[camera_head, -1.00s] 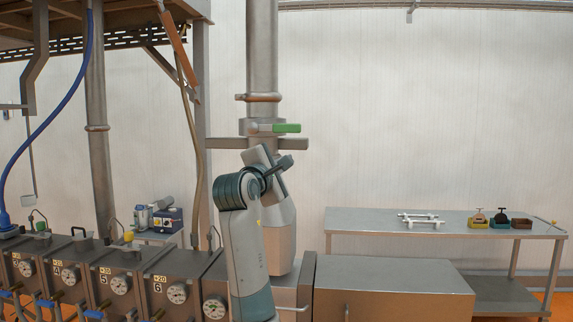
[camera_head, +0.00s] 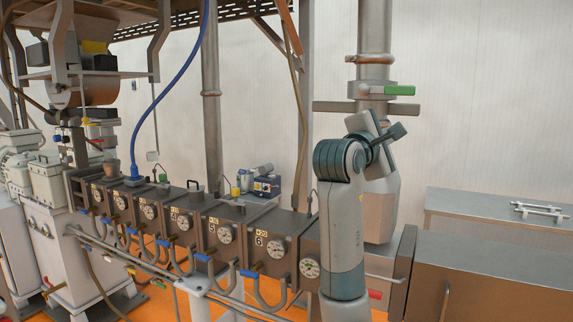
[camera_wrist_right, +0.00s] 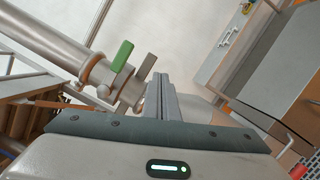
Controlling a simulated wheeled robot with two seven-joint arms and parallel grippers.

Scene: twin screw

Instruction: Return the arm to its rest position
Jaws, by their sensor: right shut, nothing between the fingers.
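My right arm (camera_head: 343,230) rises from the bottom of the head view, bent at a teal-banded joint in front of the steel pipe. Its gripper (camera_head: 398,132) is beside the upper bend, just below the green valve handle (camera_head: 399,90) in the picture. In the right wrist view the gripper (camera_wrist_right: 163,85) has its two grey fingers together with nothing between them. The green handle shows there too (camera_wrist_right: 122,55), left of the fingers and apart from them. My left gripper is not in view.
A row of metal barrel blocks with gauges (camera_head: 225,234) runs along the left and centre, with hoses below. A vertical steel pipe (camera_head: 374,40) stands behind my arm. A steel table (camera_head: 460,203) at right holds a light metal part (camera_head: 540,211). The wall behind is plain.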

